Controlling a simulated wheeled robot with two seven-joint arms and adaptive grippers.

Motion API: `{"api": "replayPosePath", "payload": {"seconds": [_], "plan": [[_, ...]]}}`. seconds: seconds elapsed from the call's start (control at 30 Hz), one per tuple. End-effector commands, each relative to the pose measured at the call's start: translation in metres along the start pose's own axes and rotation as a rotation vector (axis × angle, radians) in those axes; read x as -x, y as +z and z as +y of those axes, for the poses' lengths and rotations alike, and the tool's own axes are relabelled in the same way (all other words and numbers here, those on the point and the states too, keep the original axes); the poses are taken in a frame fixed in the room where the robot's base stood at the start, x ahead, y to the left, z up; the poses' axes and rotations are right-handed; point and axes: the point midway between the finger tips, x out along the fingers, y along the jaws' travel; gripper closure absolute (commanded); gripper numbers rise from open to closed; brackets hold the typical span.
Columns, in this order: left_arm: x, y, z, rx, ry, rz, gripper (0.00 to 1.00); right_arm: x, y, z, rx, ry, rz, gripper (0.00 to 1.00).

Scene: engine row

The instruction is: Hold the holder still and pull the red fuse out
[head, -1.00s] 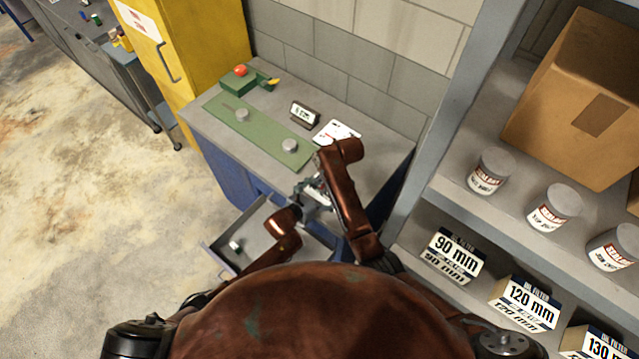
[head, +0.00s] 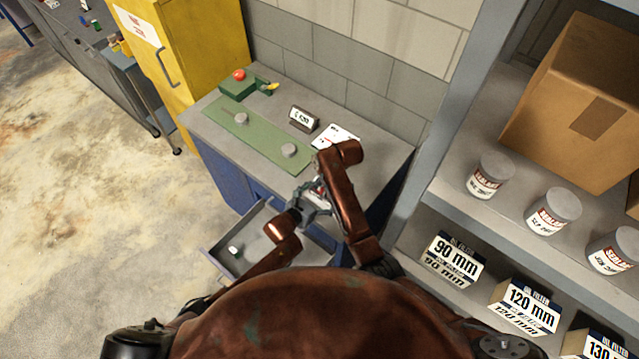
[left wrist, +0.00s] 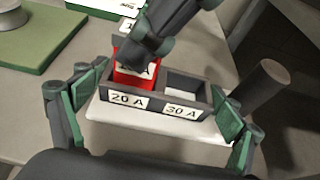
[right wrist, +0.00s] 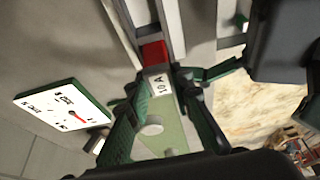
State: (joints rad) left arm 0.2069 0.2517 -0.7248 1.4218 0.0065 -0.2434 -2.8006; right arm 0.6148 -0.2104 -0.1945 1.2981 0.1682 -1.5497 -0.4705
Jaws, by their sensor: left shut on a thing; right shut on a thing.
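The holder (left wrist: 160,110) is a dark two-slot box on a pale base, labelled 20 A and 30 A, in the left wrist view. The red fuse (left wrist: 125,72) stands at its left slot, upright; how deep it sits I cannot tell. The right slot shows a pale floor and no fuse. My left gripper (left wrist: 158,108) is shut on the holder, one finger at each end. My right gripper (right wrist: 168,112) is shut on the red fuse, whose red body (right wrist: 154,52) and 10 A label show between its fingers. Its fingers hide the fuse's top in the left wrist view.
Shelves (head: 455,200) stand close on the right.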

Motion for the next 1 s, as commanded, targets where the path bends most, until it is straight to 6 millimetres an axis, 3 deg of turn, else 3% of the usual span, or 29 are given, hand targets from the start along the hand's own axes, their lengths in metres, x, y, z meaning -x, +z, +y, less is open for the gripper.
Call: {"api": "replayPosePath", "payload": {"seconds": [0.4,0.57,0.83,0.87,1.0], "plan": [[0.0,-0.002,0.0,0.001,0.001,0.003,0.7,0.071,-0.031,0.001,0.002,0.004,0.005,1.0],[0.0,-0.002,0.0,0.001,0.001,0.003,0.7,0.084,-0.036,0.0,0.001,0.002,0.004,1.0],[0.0,-0.002,0.0,0.001,0.001,0.003,0.7,0.086,-0.036,0.0,0.001,0.002,0.002,1.0],[0.0,-0.002,0.0,0.001,0.001,0.003,0.12,0.086,-0.036,0.0,0.001,0.002,0.002,1.0],[0.0,-0.001,0.0,0.0,0.001,0.002,0.02,0.086,-0.036,0.0,0.001,0.002,0.002,1.0]]}}
